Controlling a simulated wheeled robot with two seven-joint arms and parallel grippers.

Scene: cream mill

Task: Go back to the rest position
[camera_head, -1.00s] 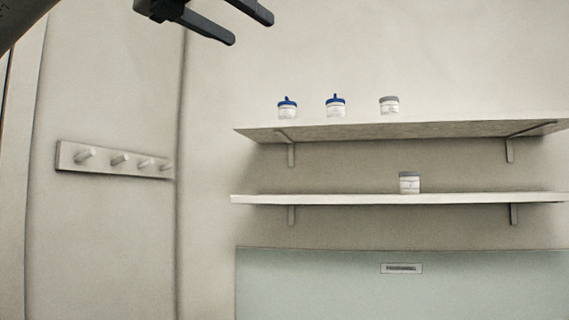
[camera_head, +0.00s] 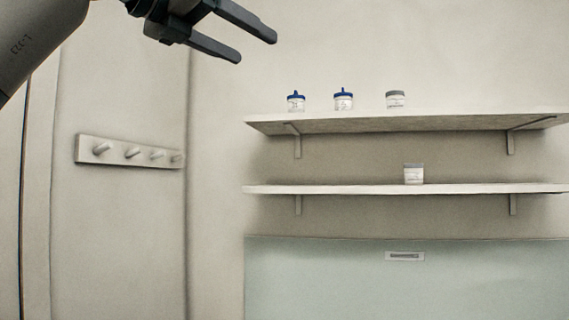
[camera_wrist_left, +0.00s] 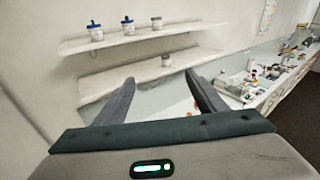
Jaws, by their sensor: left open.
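My left gripper (camera_head: 258,43) is at the top left in the head view, its arm coming in from the left. Its two fingers are apart with nothing between them. It also shows in the left wrist view (camera_wrist_left: 161,84), with the fingers spread in front of the shelves. It touches nothing that I can see. My right gripper is in neither view.
The upper shelf (camera_head: 400,122) holds two blue-lidded jars (camera_head: 296,101) and a grey-lidded jar (camera_head: 396,100). The lower shelf (camera_head: 340,189) holds another grey-lidded jar (camera_head: 414,174). A peg rack (camera_head: 128,152) is on the left wall. A cluttered counter (camera_wrist_left: 262,98) runs along the right.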

